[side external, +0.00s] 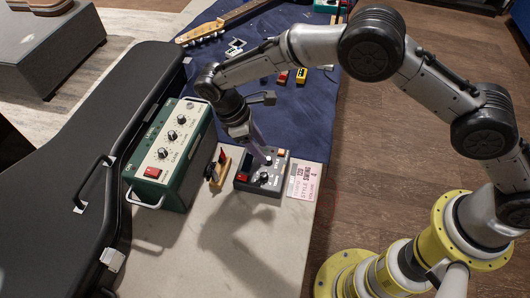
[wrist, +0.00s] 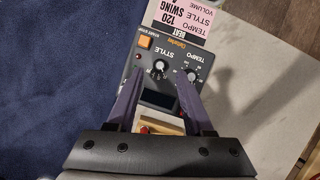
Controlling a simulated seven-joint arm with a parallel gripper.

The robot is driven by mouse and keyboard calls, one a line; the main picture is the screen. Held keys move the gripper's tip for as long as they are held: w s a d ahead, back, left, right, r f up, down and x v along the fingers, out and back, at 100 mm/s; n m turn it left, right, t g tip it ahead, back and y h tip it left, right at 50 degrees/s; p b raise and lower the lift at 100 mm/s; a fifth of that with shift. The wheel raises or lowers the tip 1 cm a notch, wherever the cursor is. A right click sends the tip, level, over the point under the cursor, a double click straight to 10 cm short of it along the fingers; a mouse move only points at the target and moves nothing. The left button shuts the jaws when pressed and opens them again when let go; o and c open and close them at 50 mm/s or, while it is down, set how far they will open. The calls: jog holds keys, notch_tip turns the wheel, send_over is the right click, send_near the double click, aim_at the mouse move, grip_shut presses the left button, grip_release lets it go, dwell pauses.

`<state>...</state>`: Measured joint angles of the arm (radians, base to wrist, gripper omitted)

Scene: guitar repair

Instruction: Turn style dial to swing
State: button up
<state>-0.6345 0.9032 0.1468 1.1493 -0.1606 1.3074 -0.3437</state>
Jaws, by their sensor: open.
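The drum machine (side external: 257,188) is a small dark grey box on the light bench top in the side view. In the wrist view its style dial (wrist: 160,68) is a black knob with a light pointer mark, below the word STYLE. A pink card (side external: 305,181) beside the box reads tempo 120, style swing; it also shows in the wrist view (wrist: 185,17). My gripper (wrist: 160,76) points down over the box with its purple fingers open. In the wrist view the fingertips lie on either side of the style dial; contact is not clear.
The tempo knob (wrist: 194,73) sits close to the right finger. An orange button (wrist: 145,42) is on the box. A green amplifier unit (side external: 172,150) and a black guitar case (side external: 85,165) stand left. Small pedals (side external: 301,75) lie on the blue cloth (side external: 310,125).

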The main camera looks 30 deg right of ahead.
aim_at(268, 158)
jog(key=shift+x, duration=1.65)
grip_shut()
